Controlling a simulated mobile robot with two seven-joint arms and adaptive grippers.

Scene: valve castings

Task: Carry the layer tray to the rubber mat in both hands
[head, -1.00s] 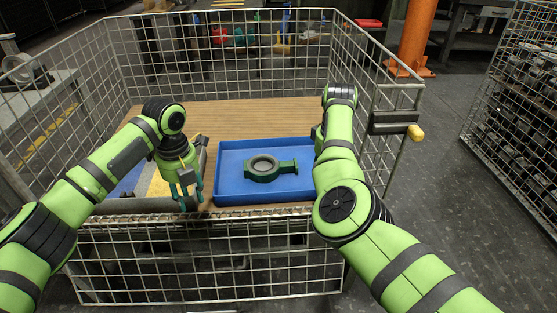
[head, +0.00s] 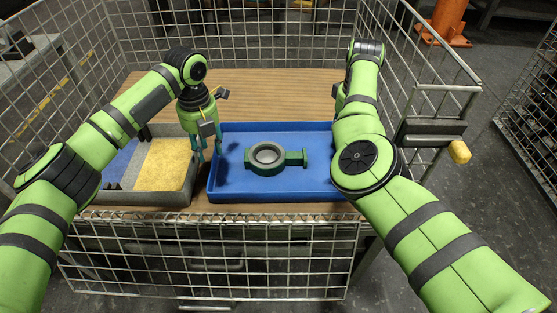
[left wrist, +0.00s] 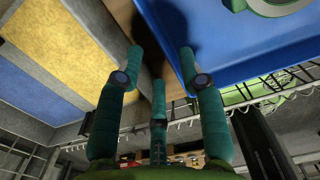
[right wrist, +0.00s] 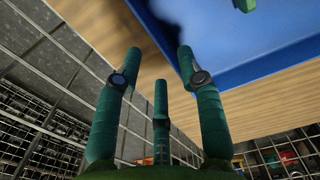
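The layer tray, a shallow blue tray (head: 325,187), lies flat on the brown board inside a wire cage. A green ring-shaped valve casting (head: 290,160) rests in it. My left gripper (head: 208,157) points down at the tray's left wall, fingers spread and empty. In the left wrist view the tray's rim (left wrist: 162,45) runs between the fingertips; contact is not clear. My right gripper (right wrist: 160,50) is open and empty at the tray's right side, its fingers hidden behind my arm in the head view. The tray's rim also shows in the right wrist view (right wrist: 160,45). I cannot make out a rubber mat.
A grey-walled box (head: 150,199) with blue and yellow panels stands close on the tray's left. The wire cage (head: 215,260) surrounds the board (head: 265,95) on its sides. Bare board lies behind the tray. A handle with a yellow knob (head: 459,152) is outside at right.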

